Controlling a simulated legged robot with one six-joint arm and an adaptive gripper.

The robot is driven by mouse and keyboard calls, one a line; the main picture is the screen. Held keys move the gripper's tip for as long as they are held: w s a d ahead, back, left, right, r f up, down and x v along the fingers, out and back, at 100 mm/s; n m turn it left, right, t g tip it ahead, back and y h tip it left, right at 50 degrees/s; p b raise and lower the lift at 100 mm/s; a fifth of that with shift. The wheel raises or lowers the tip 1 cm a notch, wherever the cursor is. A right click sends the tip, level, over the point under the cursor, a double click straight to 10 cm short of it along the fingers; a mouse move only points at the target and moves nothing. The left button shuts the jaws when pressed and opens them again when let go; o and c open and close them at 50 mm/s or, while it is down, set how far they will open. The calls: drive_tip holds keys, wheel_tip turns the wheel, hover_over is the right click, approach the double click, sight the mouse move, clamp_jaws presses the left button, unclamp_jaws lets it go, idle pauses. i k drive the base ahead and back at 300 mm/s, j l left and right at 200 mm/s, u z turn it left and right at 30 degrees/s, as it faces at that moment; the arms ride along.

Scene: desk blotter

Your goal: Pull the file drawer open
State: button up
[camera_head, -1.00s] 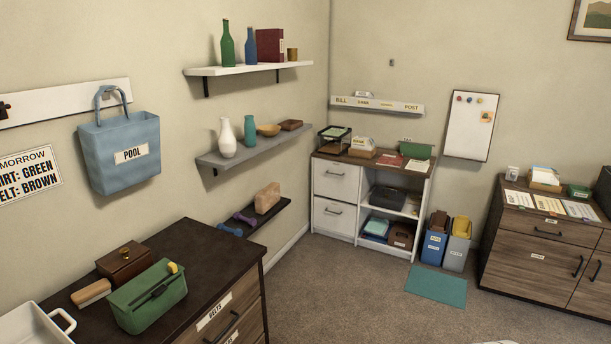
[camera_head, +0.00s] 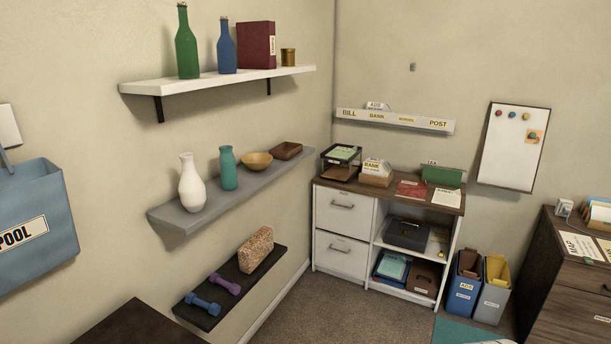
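A white cabinet with a dark wooden top (camera_head: 333,183) stands in the far corner. Its left side has two white drawers, an upper drawer (camera_head: 345,215) and a lower drawer (camera_head: 341,255), each with a dark bar handle. Both drawers look shut. Small labels show on the drawer fronts but are too small to read. To their right are open shelves with a dark box (camera_head: 407,234) above and several items below. My gripper is not in view.
Wall shelves with bottles, vases and dumbbells (camera_head: 203,304) stick out on the left. A dark wooden top (camera_head: 140,326) is at the lower left. Blue (camera_head: 464,286) and grey bins (camera_head: 492,297) stand right of the cabinet. A wooden cabinet (camera_head: 570,290) is at right. Carpet (camera_head: 310,310) is clear before the drawers.

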sight(339, 211)
drive_tip(key=i, duration=1.55)
drive_tip(key=i+j+z, duration=0.1)
drive_tip(key=i, duration=1.45)
drive_tip(key=i+z, duration=0.15)
drive_tip(key=z, duration=0.25)
drive_tip(key=i+j+z, duration=0.1)
drive_tip(key=z, duration=0.35)
